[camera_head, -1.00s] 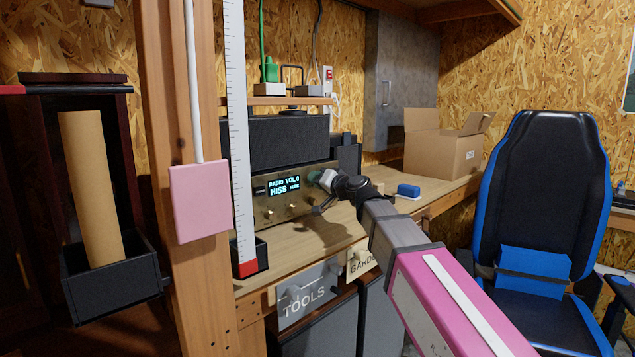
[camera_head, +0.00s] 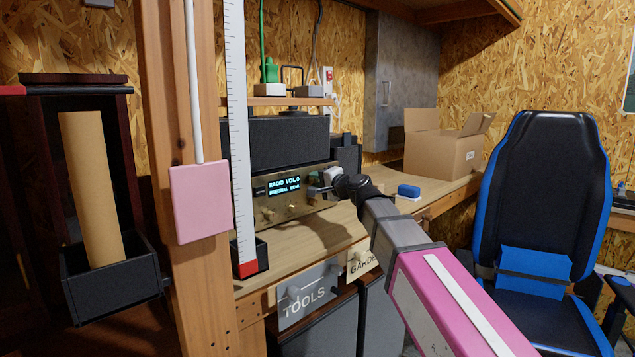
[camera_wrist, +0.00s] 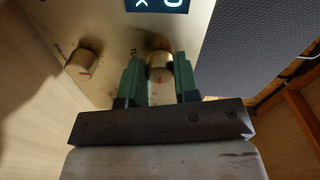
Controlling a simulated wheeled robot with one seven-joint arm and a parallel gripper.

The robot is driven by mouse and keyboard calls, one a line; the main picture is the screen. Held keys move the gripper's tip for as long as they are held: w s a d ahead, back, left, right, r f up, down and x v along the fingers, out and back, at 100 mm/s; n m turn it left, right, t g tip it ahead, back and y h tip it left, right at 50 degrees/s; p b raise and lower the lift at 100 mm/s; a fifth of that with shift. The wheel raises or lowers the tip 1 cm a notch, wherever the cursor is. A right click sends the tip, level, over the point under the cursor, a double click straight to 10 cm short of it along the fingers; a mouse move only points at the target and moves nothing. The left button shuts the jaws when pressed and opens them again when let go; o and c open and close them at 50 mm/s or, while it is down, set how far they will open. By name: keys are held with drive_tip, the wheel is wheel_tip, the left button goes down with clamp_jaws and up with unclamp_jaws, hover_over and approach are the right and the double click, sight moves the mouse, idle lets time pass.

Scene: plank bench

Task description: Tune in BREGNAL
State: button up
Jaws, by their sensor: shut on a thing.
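The radio (camera_head: 266,207) has a brass front panel and stands on the bench against the back wall. Its lit display (camera_head: 284,186) reads RADIO VOL 0 with BREGNAL below; the small word after that is hard to read. My gripper (camera_head: 318,189) is at the panel's right side. In the wrist view, my gripper's green fingers (camera_wrist: 158,70) are shut on a brass knob (camera_wrist: 160,66) with a red mark, one finger on each side. A second brass knob (camera_wrist: 82,63) sits apart to the left there.
A blue block (camera_head: 408,191) and an open cardboard box (camera_head: 440,150) lie to the right on the bench. A white ruler (camera_head: 239,130) and wooden post (camera_head: 170,110) stand at left.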

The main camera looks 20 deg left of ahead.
idle(0.4)
drive_tip(key=o, duration=0.9)
drive_tip(key=shift+d, duration=0.1)
drive_tip(key=v, duration=1)
drive_tip(key=shift+s+d, duration=0.2)
drive_tip(key=shift+d, duration=0.1)
